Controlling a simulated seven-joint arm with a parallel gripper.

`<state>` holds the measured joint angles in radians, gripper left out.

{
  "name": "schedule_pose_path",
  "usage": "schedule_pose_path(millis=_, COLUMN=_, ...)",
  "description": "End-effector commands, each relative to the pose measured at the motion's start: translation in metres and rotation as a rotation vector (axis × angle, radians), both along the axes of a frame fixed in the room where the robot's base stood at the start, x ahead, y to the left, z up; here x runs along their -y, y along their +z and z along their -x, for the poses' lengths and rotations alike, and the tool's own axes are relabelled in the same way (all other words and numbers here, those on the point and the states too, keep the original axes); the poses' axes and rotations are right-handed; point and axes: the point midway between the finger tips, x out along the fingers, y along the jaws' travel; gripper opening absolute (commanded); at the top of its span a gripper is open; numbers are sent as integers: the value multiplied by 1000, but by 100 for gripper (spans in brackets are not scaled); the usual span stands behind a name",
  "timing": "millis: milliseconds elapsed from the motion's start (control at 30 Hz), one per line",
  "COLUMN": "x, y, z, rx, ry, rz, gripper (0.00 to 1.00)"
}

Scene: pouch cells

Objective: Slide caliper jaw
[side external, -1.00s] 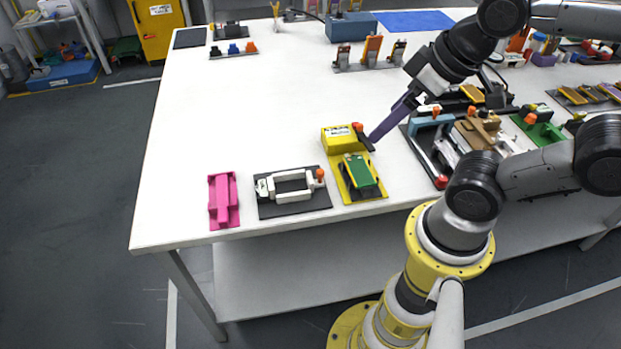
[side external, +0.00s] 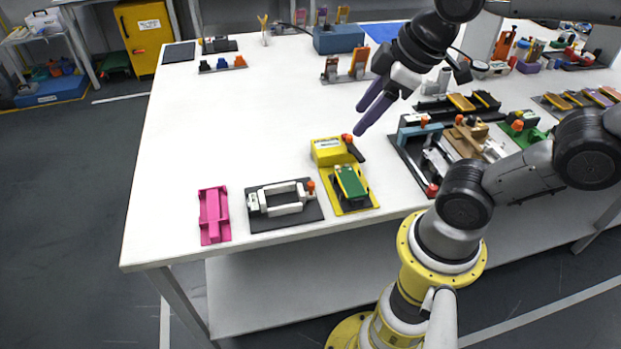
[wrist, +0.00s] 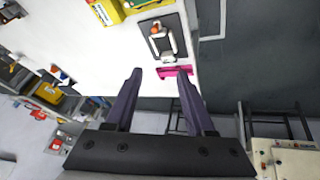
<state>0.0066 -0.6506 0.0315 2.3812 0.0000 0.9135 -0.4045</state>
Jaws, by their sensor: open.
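A white caliper-like frame with an orange knob (side external: 282,199) lies on a dark plate near the table's front edge. It also shows in the wrist view (wrist: 160,40), beyond my fingertips. A yellow fixture (side external: 328,151) stands just right of it, with a red-knobbed black lever (side external: 355,154) and a green block (side external: 350,182) on its plate. My gripper (side external: 360,120) is open and empty, raised above the table behind the yellow fixture. In the wrist view the two purple fingers (wrist: 160,73) are spread with nothing between them. My gripper touches none of these.
A pink holder (side external: 214,215) sits left of the white frame. A dark tray of fixtures (side external: 408,160) stands to the right. A blue box (side external: 338,39) and small fixtures stand at the back.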

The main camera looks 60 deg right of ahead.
Motion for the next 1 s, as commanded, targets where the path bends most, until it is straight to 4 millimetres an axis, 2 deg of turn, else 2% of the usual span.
schedule_pose_path(millis=233, x=7, y=-13, z=-56, rx=-155, ry=239, rz=105, gripper=55)
schedule_pose_path(millis=400, x=15, y=-45, z=-96, rx=-291, ry=368, rz=129, gripper=55)
schedule_pose_path(millis=500, x=19, y=-66, z=-111, rx=-361, ry=389, rz=118, gripper=55)
schedule_pose_path(millis=633, x=23, y=-88, z=-119, rx=-427, ry=384, rz=97, gripper=55)
schedule_pose_path(millis=867, x=25, y=-106, z=-118, rx=-466, ry=379, rz=85, gripper=55)
schedule_pose_path(millis=1000, x=25, y=-125, z=-117, rx=-469, ry=379, rz=84, gripper=55)
